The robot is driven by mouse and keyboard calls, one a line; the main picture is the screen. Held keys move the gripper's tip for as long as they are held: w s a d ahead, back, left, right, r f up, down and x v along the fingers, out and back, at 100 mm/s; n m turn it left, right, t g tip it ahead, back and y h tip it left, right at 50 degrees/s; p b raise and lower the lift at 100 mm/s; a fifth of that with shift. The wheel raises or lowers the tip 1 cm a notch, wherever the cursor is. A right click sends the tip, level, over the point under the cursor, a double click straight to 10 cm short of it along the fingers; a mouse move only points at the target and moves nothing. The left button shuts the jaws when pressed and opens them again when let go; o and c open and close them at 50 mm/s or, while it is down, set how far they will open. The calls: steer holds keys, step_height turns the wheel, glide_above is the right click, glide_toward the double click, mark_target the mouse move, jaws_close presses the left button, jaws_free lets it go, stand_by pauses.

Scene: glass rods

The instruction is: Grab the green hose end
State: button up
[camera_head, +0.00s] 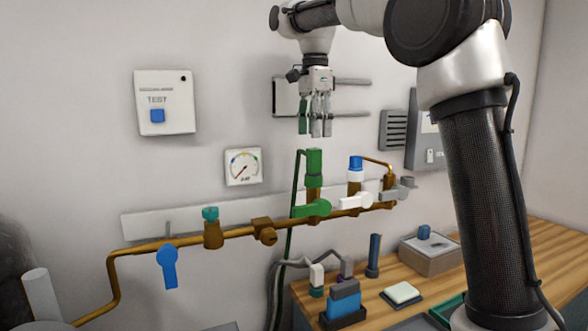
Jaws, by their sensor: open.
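The green hose end (314,163) stands upright on a brass fitting of the wall pipe, above a green valve lever (312,208). A thin green hose (296,190) leaves its top to the left and runs down behind the pipe. My gripper (316,133) points straight down, with its fingertips a little above the hose end in the picture. It is open and holds nothing that I can make out. How far it is from the wall compared with the hose end is hard to tell.
A blue-capped fitting (355,165) with a white lever (356,201) is close on the right. A gauge (243,167) and a TEST button box (165,103) hang on the wall to the left. Blocks and trays sit on the wooden bench (470,257) below.

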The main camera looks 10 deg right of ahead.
mark_target(314, 157)
steer(key=shift+a+f, duration=0.15)
steer(key=shift+f, duration=0.15)
steer(key=f, duration=0.7)
steer(key=shift+s+f, duration=0.1)
steer(key=shift+s, duration=0.25)
jaws_close()
